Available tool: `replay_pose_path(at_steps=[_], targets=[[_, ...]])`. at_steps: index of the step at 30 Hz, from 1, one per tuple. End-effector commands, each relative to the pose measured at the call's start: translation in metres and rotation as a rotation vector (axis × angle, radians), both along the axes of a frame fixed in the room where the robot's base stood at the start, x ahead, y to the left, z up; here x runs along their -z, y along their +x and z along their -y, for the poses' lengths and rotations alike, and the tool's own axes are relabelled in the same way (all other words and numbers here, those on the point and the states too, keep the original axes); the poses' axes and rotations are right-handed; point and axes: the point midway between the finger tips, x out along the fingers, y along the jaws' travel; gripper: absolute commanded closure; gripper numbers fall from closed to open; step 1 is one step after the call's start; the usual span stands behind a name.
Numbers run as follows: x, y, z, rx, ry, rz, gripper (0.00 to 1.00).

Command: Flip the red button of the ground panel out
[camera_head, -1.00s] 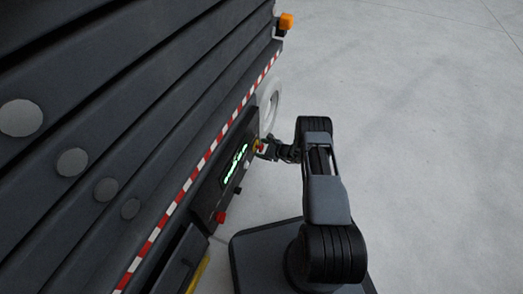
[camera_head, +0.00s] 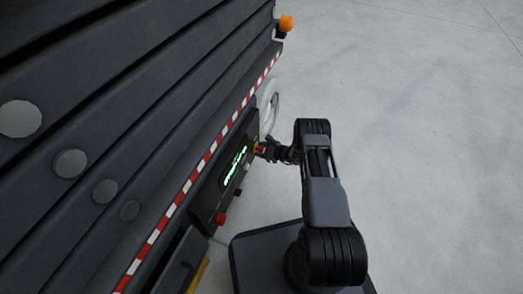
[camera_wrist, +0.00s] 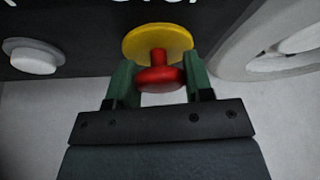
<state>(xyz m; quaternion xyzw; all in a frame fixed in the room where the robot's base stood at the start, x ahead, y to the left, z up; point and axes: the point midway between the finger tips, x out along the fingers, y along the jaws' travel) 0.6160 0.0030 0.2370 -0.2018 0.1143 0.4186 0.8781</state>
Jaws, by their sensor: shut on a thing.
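The ground panel (camera_head: 225,178) is a dark box on the side of a large dark machine, with a lit green display. Its red button (camera_wrist: 160,78) has a mushroom head on a short red stem in front of a yellow disc (camera_wrist: 157,43). My gripper (camera_wrist: 160,70) has one green finger on each side of the button and is shut on it. In the head view my gripper (camera_head: 266,150) is at the far end of the panel, with the button mostly hidden there.
A second red knob (camera_head: 220,218) sits at the panel's near end. A pale round knob (camera_wrist: 33,57) is left of the button in the wrist view. A white wheel (camera_wrist: 276,45) stands close on the right. The floor (camera_head: 420,130) right of my arm is clear.

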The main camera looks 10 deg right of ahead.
Motion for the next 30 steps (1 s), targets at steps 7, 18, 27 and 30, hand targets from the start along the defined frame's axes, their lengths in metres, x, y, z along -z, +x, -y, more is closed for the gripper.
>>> replay_pose_path(at_steps=[7,18,27,30], targets=[[0.000,-0.001,0.001,-0.001,0.000,0.000,0.95],[0.000,-0.010,0.016,0.003,0.000,-0.001,0.96],[0.000,-0.010,0.013,-0.002,0.000,-0.001,0.27],[0.000,-0.010,0.012,-0.002,-0.001,0.000,0.27]])
